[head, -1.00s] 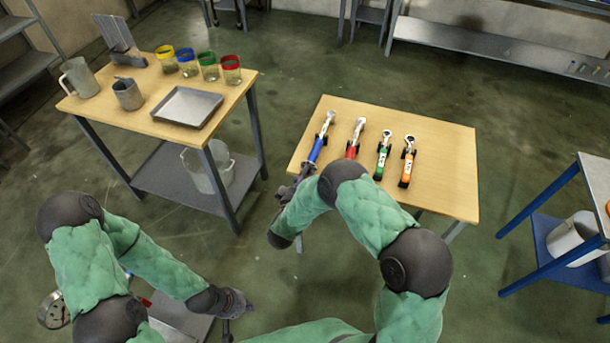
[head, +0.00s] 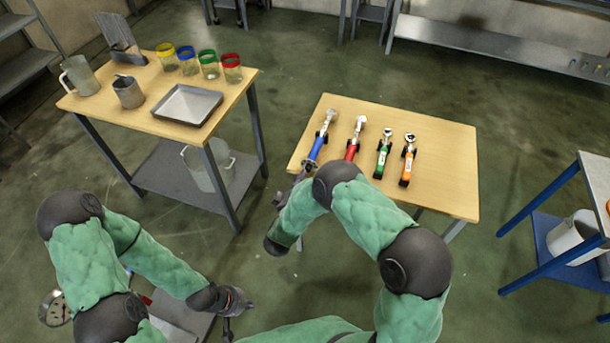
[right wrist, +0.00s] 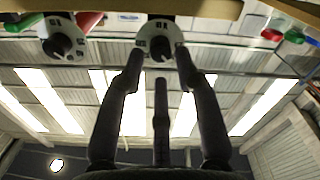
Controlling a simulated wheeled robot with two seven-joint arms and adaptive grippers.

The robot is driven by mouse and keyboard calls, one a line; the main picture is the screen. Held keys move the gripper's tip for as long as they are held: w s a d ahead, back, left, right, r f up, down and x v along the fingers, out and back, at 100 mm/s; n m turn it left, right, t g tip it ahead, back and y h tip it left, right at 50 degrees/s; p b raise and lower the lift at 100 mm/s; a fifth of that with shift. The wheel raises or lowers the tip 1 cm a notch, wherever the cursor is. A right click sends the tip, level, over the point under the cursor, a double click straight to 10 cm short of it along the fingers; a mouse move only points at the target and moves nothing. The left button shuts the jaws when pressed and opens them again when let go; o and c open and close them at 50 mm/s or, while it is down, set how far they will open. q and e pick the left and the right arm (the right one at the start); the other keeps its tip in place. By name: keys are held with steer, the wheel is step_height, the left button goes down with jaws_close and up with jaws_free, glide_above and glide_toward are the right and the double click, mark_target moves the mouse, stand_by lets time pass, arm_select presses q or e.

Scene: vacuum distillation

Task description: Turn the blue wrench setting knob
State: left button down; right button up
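The blue wrench (head: 317,147) lies leftmost in a row on the wooden table, its handle end toward the near edge. My right gripper (head: 294,191) is at that near left edge, by the handle end. In the right wrist view, a pale round dial with a dark knob (right wrist: 160,48) sits at the fingertips of my right gripper (right wrist: 158,62). The fingers are spread on either side of the knob, with gaps visible; contact cannot be told. A third finger shows below the knob. My left gripper (head: 235,303) hangs low, away from the table; its fingers are unclear.
Red (head: 356,138), green (head: 382,154) and orange (head: 408,160) wrenches lie to the right of the blue one. In the right wrist view a second dial (right wrist: 62,42) is close on the left. A side table (head: 85,103) with jars and a tray stands left.

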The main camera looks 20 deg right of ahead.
steer(key=v, duration=0.9)
step_height(320, 180, down, 13)
steer(key=m+g+y, duration=0.1)
steer(key=g+y, duration=0.4)
steer(key=y, duration=0.2)
steer(key=s+f+m+g+y, duration=0.2)
steer(key=s+g, duration=0.7)
steer(key=s, duration=1.2)
step_height(320, 180, down, 2)
steer(key=a+y, duration=0.1)
steer(key=y, duration=0.3)
steer(key=shift+s+f+g+y, duration=0.15)
steer(key=shift+f+g+y, duration=0.05)
steer(key=shift+g+y, duration=0.1)
